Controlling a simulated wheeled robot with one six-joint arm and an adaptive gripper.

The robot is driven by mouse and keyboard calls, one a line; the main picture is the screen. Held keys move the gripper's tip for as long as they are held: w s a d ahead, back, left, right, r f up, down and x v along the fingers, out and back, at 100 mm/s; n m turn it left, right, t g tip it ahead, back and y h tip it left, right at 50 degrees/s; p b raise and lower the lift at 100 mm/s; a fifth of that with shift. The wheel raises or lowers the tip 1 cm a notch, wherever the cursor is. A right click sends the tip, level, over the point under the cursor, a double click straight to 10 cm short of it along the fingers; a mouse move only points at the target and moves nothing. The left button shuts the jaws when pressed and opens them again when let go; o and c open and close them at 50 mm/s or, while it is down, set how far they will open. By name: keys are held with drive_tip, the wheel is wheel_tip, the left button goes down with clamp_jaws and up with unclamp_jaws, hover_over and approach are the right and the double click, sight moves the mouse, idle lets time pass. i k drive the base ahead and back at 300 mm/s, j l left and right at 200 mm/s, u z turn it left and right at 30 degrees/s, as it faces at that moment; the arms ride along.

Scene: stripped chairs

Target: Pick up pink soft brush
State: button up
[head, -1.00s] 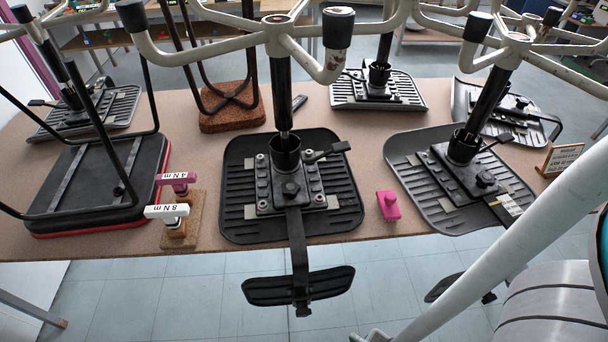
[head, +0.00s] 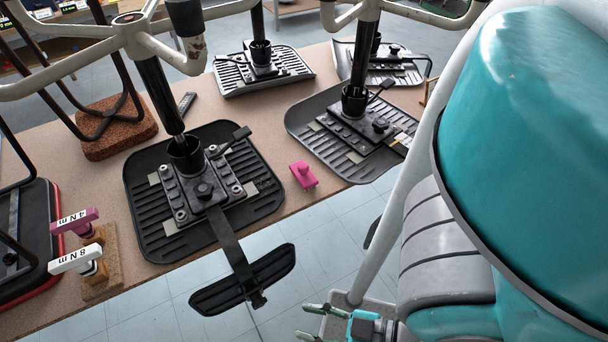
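The pink soft brush (head: 303,175) lies on the brown table (head: 290,205) near its front edge, between two upturned chair bases. It is a small pink block with a raised knob on top. My gripper (head: 304,321) is at the bottom of the head view, in front of the table and well apart from the brush. Its two pale fingers are spread, with nothing seen between them. My teal and grey arm fills the right side and hides part of the floor.
Another base (head: 350,130) stands behind right of the brush. Some bare tabletop surrounds the brush.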

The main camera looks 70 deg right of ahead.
sight(300, 170)
drive_tip(key=i+j, duration=0.1)
drive_tip(key=j, duration=0.85)
drive_tip(key=i+j+z, duration=0.1)
drive_tip(key=j+z, duration=0.9)
drive_tip(key=z, duration=0.6)
